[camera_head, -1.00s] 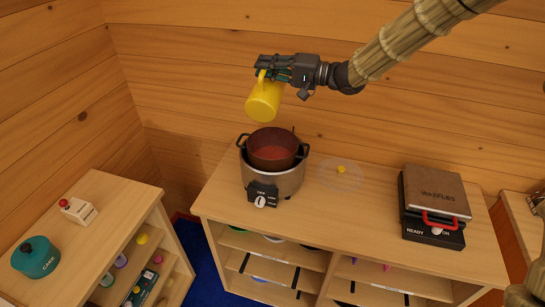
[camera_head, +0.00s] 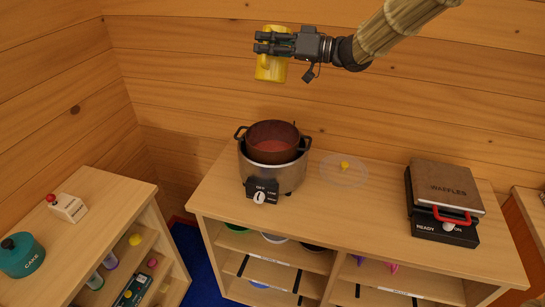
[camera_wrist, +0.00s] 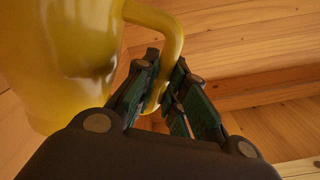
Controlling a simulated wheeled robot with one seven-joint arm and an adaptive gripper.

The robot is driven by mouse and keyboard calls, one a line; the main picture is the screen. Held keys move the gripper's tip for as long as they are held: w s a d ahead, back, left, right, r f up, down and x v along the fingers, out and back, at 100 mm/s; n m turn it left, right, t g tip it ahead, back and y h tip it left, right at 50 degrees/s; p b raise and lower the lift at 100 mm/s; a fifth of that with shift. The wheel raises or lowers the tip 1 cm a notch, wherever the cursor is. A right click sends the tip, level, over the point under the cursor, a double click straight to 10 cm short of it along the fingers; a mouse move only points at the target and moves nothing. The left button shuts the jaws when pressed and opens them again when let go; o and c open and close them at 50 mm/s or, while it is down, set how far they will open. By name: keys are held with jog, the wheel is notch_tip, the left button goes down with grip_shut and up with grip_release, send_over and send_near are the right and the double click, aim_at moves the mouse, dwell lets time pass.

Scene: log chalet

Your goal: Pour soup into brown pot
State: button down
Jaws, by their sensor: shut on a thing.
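My gripper (camera_head: 276,43) is shut on the handle of a yellow pitcher (camera_head: 271,68) and holds it in the air above and behind the pot. The pitcher is about upright in the head view; its inside is hidden. In the wrist view the yellow pitcher (camera_wrist: 70,60) fills the left side, with its handle between my gripper's fingers (camera_wrist: 165,85). Reddish soup (camera_head: 272,145) shows inside the pot.
A clear lid with a yellow knob (camera_head: 344,168) lies right of the cooker. A waffle maker (camera_head: 445,198) stands at the right on the cabinet top (camera_head: 370,215). A teal cake tin (camera_head: 21,255) and a small white box with a red knob (camera_head: 67,207) are on the left shelf unit.

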jog(key=n+b, duration=0.4)
jog(key=shift+r, duration=0.1)
jog(key=shift+r+n+b, duration=0.15)
jog(key=shift+n+b, duration=0.5)
jog(key=shift+n, duration=0.05)
jog(key=shift+r, duration=0.2)
jog(key=shift+f, duration=0.1)
